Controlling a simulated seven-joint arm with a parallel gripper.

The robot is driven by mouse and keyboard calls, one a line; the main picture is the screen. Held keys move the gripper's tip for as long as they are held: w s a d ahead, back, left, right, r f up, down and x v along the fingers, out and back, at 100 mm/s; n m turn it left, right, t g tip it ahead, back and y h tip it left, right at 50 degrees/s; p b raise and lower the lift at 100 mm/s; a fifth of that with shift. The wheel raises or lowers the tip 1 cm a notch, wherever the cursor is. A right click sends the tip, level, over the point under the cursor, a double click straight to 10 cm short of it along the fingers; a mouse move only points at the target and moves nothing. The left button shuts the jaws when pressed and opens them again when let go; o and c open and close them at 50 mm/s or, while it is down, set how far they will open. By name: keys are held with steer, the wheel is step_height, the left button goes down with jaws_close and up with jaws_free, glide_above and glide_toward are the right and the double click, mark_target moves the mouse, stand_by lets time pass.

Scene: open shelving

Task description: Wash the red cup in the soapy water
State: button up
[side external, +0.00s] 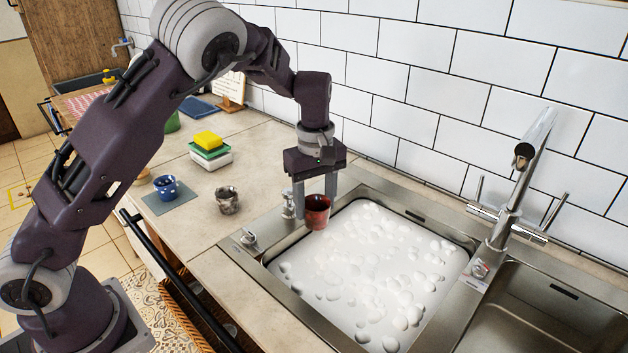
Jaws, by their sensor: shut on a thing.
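The red cup (317,213) is dark red and upright, at the left back corner of the sink basin. My gripper (314,197) points down and is shut on the cup. The cup hangs over the basin's edge and overlaps the soapy water in the picture; I cannot tell its exact height. The soapy water (375,270) is white with several foam clumps and fills the left basin. The inside of the cup is mostly hidden from this angle.
A grey patterned cup (228,200) and a blue cup (167,187) on a grey mat (180,203) stand on the counter at left. A yellow sponge (208,140) lies on a small stack. A tall faucet (528,170) rises at right beside an empty basin (545,305).

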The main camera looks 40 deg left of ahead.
step_height(320, 180, down, 16)
steer(key=shift+f, duration=0.15)
stand_by(0.7)
steer(key=shift+w+d+r, duration=0.15)
steer(key=shift+w+d, duration=0.2)
steer(key=shift+w, duration=0.25)
steer(key=shift+w+d+r, duration=0.1)
steer(key=shift+w+d, duration=0.25)
steer(key=shift+w, duration=0.2)
steer(key=shift+s, duration=0.15)
steer(key=shift+s+a+f, duration=0.2)
steer(key=shift+s+a, duration=0.4)
steer(key=shift+s, duration=0.3)
